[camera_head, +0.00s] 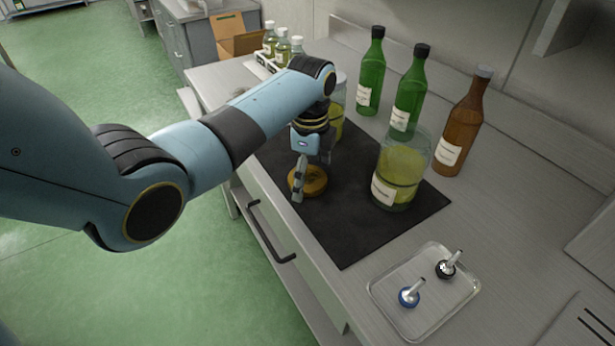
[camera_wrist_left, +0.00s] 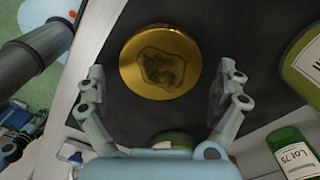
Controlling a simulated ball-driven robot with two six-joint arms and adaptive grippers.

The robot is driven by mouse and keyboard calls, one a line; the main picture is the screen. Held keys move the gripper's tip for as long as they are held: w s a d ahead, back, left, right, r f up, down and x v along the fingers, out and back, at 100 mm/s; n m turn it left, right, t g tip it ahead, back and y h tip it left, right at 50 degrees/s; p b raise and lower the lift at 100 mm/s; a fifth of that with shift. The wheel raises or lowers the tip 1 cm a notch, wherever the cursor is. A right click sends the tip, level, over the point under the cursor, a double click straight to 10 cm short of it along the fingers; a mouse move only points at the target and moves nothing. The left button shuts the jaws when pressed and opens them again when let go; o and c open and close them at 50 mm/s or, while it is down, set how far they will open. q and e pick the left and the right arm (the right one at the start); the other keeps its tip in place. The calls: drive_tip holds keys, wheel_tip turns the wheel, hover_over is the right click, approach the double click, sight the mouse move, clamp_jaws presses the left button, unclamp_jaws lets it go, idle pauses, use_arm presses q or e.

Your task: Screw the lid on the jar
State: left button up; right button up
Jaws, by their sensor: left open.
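A round gold lid (camera_head: 316,181) lies flat on the dark mat (camera_head: 345,232). It also shows in the left wrist view (camera_wrist_left: 160,62), with a dark patch on its top. My left gripper (camera_head: 312,178) points down over the lid, open, and partly hides it. In the left wrist view its fingers (camera_wrist_left: 166,90) are spread wide, with the lid ahead of and between them, apparently untouched. A glass jar (camera_head: 402,165) with yellow-green contents and a white label stands upright on the mat, right of the lid. A second jar (camera_head: 337,112) is partly hidden behind my gripper. My right gripper is not in view.
Two green bottles (camera_head: 370,75) (camera_head: 409,92) and a brown bottle (camera_head: 465,125) stand behind the jar. A clear tray (camera_head: 388,287) with two small pourers lies at the front right. Small bottles (camera_head: 283,48) and a cardboard box (camera_head: 237,37) are at the far end.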

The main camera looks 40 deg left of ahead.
sight(310, 178)
use_arm(q)
drive_tip(key=shift+f, duration=0.1)
drive_tip(key=c, duration=1)
drive_tip(key=shift+r, duration=0.65)
wheel_tip(310, 178, up, 3)
drive_tip(key=shift+w+f, duration=0.1)
drive_tip(key=s+d+r, duration=0.2)
drive_tip(key=d, duration=0.1)
drive_tip(key=s+d+r, duration=0.1)
drive_tip(key=d+r, duration=0.1)
drive_tip(key=d, duration=0.2)
drive_tip(key=s+d+r, duration=0.2)
drive_tip(key=d+r, duration=0.1)
drive_tip(key=shift+s+d, duration=0.2)
drive_tip(key=shift+s, duration=0.1)
